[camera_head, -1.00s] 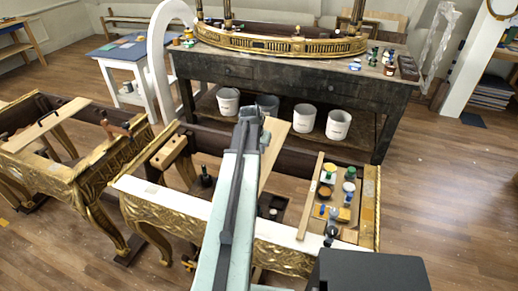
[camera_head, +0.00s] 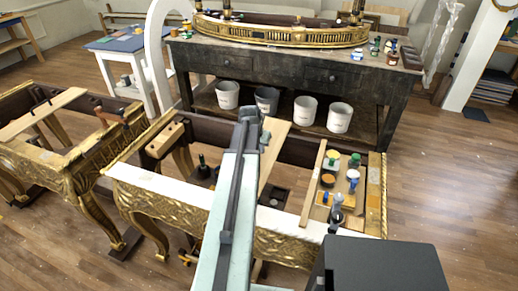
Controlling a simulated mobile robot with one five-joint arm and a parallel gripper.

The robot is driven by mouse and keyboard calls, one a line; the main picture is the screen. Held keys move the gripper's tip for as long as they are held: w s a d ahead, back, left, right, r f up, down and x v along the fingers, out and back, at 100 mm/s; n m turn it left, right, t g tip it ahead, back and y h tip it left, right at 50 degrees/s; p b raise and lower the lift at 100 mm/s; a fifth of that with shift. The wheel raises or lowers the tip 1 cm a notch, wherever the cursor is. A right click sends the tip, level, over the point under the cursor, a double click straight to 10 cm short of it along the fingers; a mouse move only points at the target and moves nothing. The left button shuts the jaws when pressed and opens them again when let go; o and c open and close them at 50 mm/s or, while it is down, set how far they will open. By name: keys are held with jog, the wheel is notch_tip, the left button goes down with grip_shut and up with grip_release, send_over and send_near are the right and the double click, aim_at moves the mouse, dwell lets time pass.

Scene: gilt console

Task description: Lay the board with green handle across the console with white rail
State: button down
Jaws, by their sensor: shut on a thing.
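The console with white rail (camera_head: 165,187) stands in front of me, its carved gilt front below the pale rail and its inside open. My gripper (camera_head: 254,118) is at the far end of my outstretched arm, above this console. It is shut on a plain pale wooden board (camera_head: 273,150), which hangs out to the right of the jaws over the open frame. My gripper and arm cover the board's left part, so its handle and the handle's colour are hidden. I cannot tell whether the board touches the console.
A tray of paint jars (camera_head: 336,185) and a wooden strip (camera_head: 314,180) lie on the console's right side. A second gilt console (camera_head: 70,170) at left bears another board (camera_head: 38,115). A dark workbench (camera_head: 290,75) with white buckets stands behind. Floor at right is clear.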

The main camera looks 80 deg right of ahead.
jog(key=c, duration=0.5)
grip_release()
dwell(0.5)
notch_tip(320, 180, up, 9)
jog(key=p, duration=0.9)
jog(key=shift+w, duration=0.1)
dwell(0.4)
